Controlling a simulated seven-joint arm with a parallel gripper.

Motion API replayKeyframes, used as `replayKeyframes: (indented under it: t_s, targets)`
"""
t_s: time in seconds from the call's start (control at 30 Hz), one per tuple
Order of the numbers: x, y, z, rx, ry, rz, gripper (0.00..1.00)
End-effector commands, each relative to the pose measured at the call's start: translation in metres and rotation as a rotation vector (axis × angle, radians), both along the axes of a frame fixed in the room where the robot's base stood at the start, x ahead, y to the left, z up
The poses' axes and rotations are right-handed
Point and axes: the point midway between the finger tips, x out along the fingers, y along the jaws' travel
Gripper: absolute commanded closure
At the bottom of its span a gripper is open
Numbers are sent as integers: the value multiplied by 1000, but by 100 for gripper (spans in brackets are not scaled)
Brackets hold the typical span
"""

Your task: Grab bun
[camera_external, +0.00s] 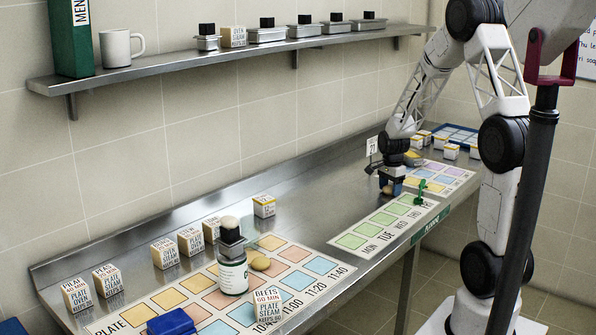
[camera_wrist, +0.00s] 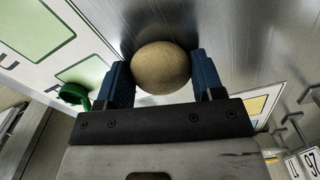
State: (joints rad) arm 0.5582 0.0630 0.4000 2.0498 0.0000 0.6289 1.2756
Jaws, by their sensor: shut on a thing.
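A round tan bun (camera_wrist: 160,68) sits between the two blue fingers of my gripper (camera_wrist: 161,80) in the wrist view, with a finger against each side. My gripper is shut on it. In the external view, my gripper (camera_external: 391,186) is low over the steel counter, just behind the green-squared day mat. Only a small tan part of the bun (camera_external: 386,190) shows there, the rest being hidden by the fingers. I cannot tell whether the bun touches the counter.
A green object (camera_external: 420,192) stands on the day mat (camera_external: 352,241) close to my gripper. A shelf (camera_external: 180,63) runs along the wall. The middle counter is clear.

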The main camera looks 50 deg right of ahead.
Motion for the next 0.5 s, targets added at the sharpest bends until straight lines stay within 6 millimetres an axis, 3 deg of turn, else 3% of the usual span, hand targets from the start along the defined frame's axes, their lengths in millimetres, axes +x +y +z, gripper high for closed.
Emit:
replayKeyframes:
  t_s: [0.27,0.5]
  targets:
    - [0,0,2,0,0,0,61]
    - [0,0,16,-2,-3,0,61]
